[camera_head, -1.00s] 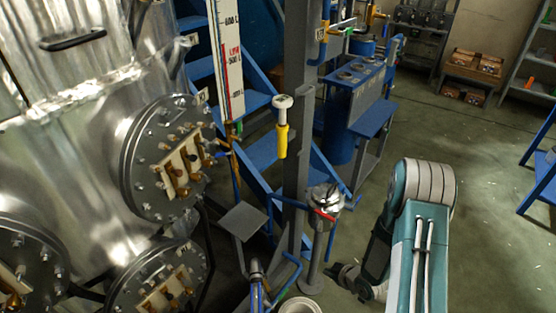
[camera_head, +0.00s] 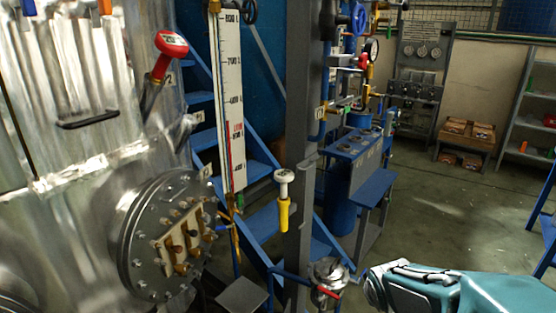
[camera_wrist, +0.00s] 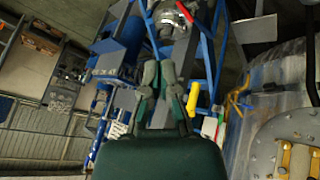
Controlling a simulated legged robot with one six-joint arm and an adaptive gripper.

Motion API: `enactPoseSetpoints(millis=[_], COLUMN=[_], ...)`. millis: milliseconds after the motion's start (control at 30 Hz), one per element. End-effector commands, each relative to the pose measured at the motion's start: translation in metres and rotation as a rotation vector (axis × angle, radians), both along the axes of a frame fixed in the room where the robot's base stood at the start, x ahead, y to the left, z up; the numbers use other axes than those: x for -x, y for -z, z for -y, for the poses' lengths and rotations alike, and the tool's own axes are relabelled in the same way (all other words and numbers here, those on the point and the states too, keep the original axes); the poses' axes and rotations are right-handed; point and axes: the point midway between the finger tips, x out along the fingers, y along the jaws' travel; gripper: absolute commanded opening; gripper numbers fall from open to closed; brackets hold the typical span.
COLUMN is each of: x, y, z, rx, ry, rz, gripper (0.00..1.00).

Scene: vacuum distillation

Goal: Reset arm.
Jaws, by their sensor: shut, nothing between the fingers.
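My arm (camera_head: 470,290) shows as a teal link at the lower right of the head view. My gripper is out of that view. In the wrist view my gripper (camera_wrist: 160,72) is in the middle, its fingers shut with nothing held. The wrist picture is tilted, with a red-handled metal fitting (camera_wrist: 165,22) beyond the fingers and a yellow-handled valve (camera_wrist: 193,98) just right of them. I cannot tell the exact distance to these.
A steel vessel with a bolted round flange (camera_head: 170,235) fills the left. A grey post (camera_head: 299,110), the yellow-handled valve (camera_head: 284,200) and a red-handled fitting (camera_head: 328,280) stand between it and my arm. Blue equipment (camera_head: 355,150) is behind. Open floor (camera_head: 450,215) lies to the right.

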Motion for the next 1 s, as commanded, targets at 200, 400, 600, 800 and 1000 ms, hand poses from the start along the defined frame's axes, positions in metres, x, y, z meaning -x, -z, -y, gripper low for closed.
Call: enactPoseSetpoints(millis=[200,400,600,800,1000], x=[0.054,0.110,0.160,0.177,0.177], y=[-0.053,-0.085,-0.101,-0.104,-0.104], z=[-0.015,-0.033,-0.050,-0.056,-0.056], rx=[-0.079,-0.178,-0.272,-0.305,-0.304], ry=[0.119,0.198,0.240,0.251,0.251], rz=[-0.006,-0.029,-0.061,-0.079,-0.080], gripper=[0.00,0.00,0.00,0.00,0.00])
